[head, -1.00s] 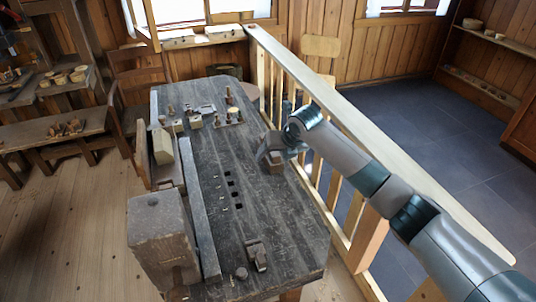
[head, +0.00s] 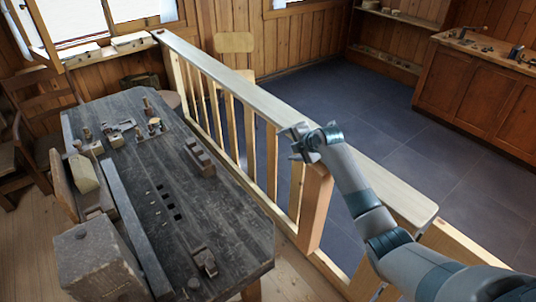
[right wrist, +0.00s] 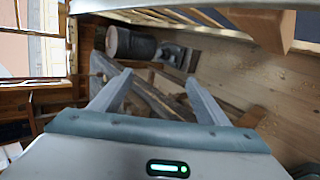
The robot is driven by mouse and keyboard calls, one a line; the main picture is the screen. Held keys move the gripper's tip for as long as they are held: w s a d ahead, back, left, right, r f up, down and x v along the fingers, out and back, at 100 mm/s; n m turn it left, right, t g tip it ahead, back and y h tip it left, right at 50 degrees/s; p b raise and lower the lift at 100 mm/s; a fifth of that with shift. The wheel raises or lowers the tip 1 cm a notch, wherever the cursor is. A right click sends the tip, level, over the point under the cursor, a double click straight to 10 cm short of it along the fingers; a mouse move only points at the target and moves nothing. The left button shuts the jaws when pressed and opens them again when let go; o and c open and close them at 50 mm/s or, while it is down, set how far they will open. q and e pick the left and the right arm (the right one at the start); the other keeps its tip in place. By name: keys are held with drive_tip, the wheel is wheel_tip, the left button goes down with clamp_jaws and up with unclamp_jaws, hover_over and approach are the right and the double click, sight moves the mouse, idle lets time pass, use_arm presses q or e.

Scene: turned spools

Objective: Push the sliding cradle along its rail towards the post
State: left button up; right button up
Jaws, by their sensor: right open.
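My right gripper (head: 297,143) is in the air by the pale railing, right of the workbench. In the right wrist view its two fingers (right wrist: 158,97) are spread with nothing between them. On the bench's far part lies a group of small fittings: a grey piece (head: 122,126), a pale block (head: 97,147) and a brass-coloured spool (head: 155,123) on a small board. A dark notched wooden piece (head: 200,157) lies near the bench's right edge, apart from my gripper. I cannot tell which of these is the cradle, rail or post. My left gripper is out of view.
The dark workbench (head: 235,215) has a row of square holes and another small wooden tool (head: 204,262) near its front. The wooden railing (head: 262,100) runs along its right side, close under my right gripper. The bench surface between the fittings is mostly clear.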

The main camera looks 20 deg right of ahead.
drive_tip(key=w+d+r+m+t+h, duration=0.35)
drive_tip(key=d+r+m+t, duration=0.35)
drive_tip(key=m, duration=0.6)
drive_tip(key=s+a+f+m+g+b, duration=0.2)
drive_tip(key=s+f, duration=0.3)
drive_tip(key=f, duration=0.7)
drive_tip(key=s+a+f+m+g+b, duration=0.15)
drive_tip(key=s+f, duration=0.35)
drive_tip(key=f, duration=0.8)
drive_tip(key=s+a+f+m+g+b, duration=0.25)
drive_tip(key=s+f, duration=0.25)
drive_tip(key=f, duration=0.7)
drive_tip(key=s+a+f+g+b, duration=0.2)
drive_tip(key=s+a+f+g, duration=0.1)
drive_tip(key=s+f, duration=1.95)
drive_tip(key=s+a+f+g+b, duration=0.1)
drive_tip(key=s+f, duration=0.4)
drive_tip(key=s, duration=0.9)
drive_tip(key=s+a+f+g+y+b, duration=0.1)
drive_tip(key=s+a+f+g, duration=0.2)
drive_tip(key=s, duration=1)
drive_tip(key=s+a+f+g+b, duration=0.1)
drive_tip(key=s+a+f+g, duration=0.1)
drive_tip(key=s+f, duration=0.7)
drive_tip(key=s+g, duration=0.1)
drive_tip(key=s, duration=0.4)
drive_tip(key=shift+s+a+f+m+b, duration=0.25)
drive_tip(key=shift+s+a+m+b, duration=0.05)
drive_tip(key=shift+a+b, duration=0.1)
drive_tip(key=shift+c, duration=0.4)
